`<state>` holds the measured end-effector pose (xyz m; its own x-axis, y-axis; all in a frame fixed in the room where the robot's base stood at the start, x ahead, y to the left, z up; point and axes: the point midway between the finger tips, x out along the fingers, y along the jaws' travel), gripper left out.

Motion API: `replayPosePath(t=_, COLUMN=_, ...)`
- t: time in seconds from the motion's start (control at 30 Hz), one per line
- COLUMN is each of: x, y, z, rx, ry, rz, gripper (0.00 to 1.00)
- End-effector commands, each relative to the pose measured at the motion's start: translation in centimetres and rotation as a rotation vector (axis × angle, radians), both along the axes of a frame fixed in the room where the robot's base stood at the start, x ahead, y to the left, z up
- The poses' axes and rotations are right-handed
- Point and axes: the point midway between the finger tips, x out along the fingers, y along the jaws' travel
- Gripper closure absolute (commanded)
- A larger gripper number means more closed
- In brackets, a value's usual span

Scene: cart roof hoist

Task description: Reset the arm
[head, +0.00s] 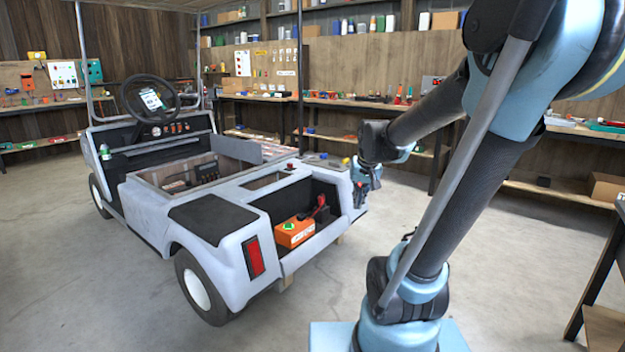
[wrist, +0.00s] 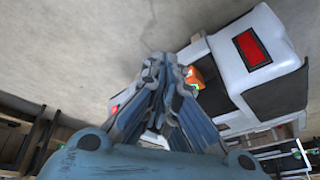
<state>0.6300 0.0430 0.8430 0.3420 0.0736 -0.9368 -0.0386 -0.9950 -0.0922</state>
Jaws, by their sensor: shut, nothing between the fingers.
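My gripper (head: 360,190) hangs in the air just right of the cart's rear corner, at the end of my arm. In the wrist view my gripper (wrist: 165,66) points down toward the concrete floor with its fingers together and nothing between them. The white cart (head: 215,250) stands left of my arm, with its rear toward me. It also fills the right side of the wrist view (wrist: 262,75). An orange box (head: 294,232) with a green mark sits in the cart's open rear bay, and part of it shows beside my fingers in the wrist view (wrist: 197,78).
Workbenches with tools (head: 400,104) and shelves line the back walls. Thin roof posts (head: 300,75) rise from the cart. A dark table (head: 605,270) stands at the right edge. The floor (head: 300,310) between the cart and my base is clear.

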Motion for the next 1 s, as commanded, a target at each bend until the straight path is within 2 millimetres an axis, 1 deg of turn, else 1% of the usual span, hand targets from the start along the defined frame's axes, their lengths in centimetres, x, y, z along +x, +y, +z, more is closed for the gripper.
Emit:
replayPosePath(t=0.03, x=-1.5, y=-0.4, z=-0.3, rx=-0.007, ry=0.009, rz=0.003, gripper=1.0)
replayPosePath(t=0.2, x=-6.2, y=-1.6, z=-1.5, rx=-0.031, ry=0.04, rz=0.016, gripper=1.0)
replayPosePath(t=0.37, x=-10.4, y=-2.6, z=-2.9, rx=-0.052, ry=0.072, rz=0.031, gripper=1.0)
replayPosePath(t=0.5, x=-13.9, y=-3.3, z=-4.5, rx=-0.068, ry=0.099, rz=0.042, gripper=1.0)
replayPosePath(t=0.6, x=-16.1, y=-3.7, z=-5.7, rx=-0.079, ry=0.118, rz=0.051, gripper=1.0)
replayPosePath(t=0.7, x=-17.9, y=-4.0, z=-6.8, rx=-0.088, ry=0.133, rz=0.057, gripper=1.0)
replayPosePath(t=0.8, x=-19.0, y=-4.2, z=-7.5, rx=-0.093, ry=0.144, rz=0.063, gripper=1.0)
replayPosePath(t=0.9, x=-19.6, y=-4.3, z=-7.9, rx=-0.097, ry=0.15, rz=0.065, gripper=1.0)
replayPosePath(t=1.0, x=-19.8, y=-4.4, z=-8.0, rx=-0.097, ry=0.152, rz=0.066, gripper=1.0)
